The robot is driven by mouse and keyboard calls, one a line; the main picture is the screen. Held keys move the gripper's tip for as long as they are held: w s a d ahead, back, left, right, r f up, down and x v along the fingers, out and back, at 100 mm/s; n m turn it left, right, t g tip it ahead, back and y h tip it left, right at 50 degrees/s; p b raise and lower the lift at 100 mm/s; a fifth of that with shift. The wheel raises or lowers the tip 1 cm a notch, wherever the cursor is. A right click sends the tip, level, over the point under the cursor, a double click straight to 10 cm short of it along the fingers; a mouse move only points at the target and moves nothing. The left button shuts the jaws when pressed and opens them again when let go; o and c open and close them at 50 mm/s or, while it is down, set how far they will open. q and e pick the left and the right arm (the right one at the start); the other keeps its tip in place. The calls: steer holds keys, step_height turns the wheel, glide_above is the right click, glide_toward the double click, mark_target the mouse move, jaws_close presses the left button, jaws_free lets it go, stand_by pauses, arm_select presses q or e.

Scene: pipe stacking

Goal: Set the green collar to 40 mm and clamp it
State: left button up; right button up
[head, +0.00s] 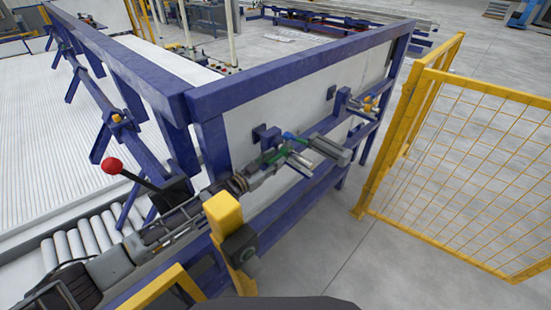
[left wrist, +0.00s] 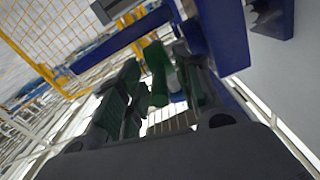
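The green collar (head: 275,156) sits on the rail assembly along the blue frame in the head view, with a small blue lever (head: 292,137) just above and right of it. My left gripper (head: 263,167) reaches in from the lower left and its tips are close to the collar. In the left wrist view, my left gripper's dark fingers (left wrist: 163,98) stand apart, and a green part of the collar (left wrist: 157,72) shows between them. Whether either finger touches it is hard to tell. Any scale marking is too small to read. My right gripper does not show.
A grey cylinder (head: 332,150) lies right of the collar, with a brass-coloured fitting (head: 369,104) farther along the blue frame (head: 265,80). A yellow post (head: 225,218) stands in front of my left arm. A yellow mesh fence (head: 470,150) bounds the right; bare floor lies between.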

arm_select(q)
steer(key=shift+w+d, duration=0.45)
steer(key=shift+c, duration=0.4)
jaws_close()
steer(key=shift+f, duration=0.1)
